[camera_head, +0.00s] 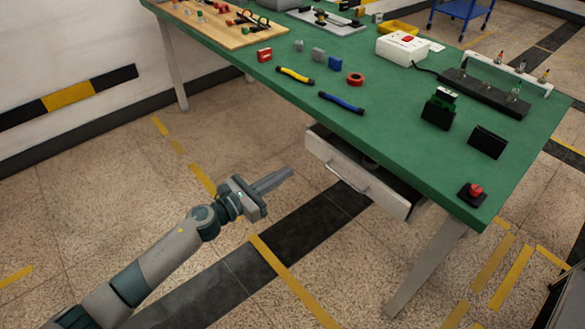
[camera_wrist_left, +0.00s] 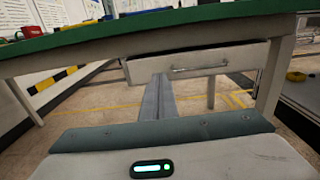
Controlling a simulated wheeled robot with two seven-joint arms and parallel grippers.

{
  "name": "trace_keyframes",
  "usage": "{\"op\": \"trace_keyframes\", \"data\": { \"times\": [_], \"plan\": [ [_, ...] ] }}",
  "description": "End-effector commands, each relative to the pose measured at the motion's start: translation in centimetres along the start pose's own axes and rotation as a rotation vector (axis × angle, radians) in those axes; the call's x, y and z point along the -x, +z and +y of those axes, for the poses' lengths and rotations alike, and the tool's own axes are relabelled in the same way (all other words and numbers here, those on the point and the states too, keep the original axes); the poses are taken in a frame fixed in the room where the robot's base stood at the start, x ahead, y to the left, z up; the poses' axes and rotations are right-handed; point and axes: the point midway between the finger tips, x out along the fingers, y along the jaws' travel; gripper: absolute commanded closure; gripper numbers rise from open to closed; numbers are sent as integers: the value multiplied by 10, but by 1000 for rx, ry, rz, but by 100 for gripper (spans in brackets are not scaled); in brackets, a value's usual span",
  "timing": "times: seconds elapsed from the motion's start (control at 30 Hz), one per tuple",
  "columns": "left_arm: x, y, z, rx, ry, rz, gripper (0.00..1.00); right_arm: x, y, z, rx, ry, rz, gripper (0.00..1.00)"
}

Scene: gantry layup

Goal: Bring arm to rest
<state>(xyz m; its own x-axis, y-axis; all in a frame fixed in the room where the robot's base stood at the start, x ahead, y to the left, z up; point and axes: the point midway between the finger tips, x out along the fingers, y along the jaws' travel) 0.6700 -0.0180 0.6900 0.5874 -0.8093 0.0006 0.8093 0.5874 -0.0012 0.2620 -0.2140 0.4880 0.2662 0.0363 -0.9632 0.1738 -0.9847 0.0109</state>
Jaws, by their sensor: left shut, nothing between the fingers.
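My left gripper (camera_head: 273,181) is in the lower middle of the head view, over the floor and in front of the table. It is shut with nothing between its fingers. Its fingers also show in the left wrist view (camera_wrist_left: 157,98), pointing toward the drawer. The gripper is apart from the table and the drawer. My right gripper is not in view.
The green table (camera_head: 400,130) has a partly open drawer (camera_head: 357,172) at its front edge, right of my left gripper. Yellow and blue handled tools, small blocks, a red button (camera_head: 475,190) and a white box (camera_head: 402,48) lie on it. The floor around the gripper is clear.

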Motion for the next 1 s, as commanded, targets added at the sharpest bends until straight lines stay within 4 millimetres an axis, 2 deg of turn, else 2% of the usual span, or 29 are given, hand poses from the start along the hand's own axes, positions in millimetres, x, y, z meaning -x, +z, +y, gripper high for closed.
{"op": "trace_keyframes", "data": {
  "times": [0.17,0.73,0.87,1.0],
  "plan": [
    [8,0,0,-2,-1,0,100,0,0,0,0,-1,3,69],
    [8,-1,0,19,6,0,100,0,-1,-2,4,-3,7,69],
    [12,-7,5,139,47,-2,100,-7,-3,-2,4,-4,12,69],
    [26,-28,15,435,152,-12,100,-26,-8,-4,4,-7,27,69]
  ]
}}
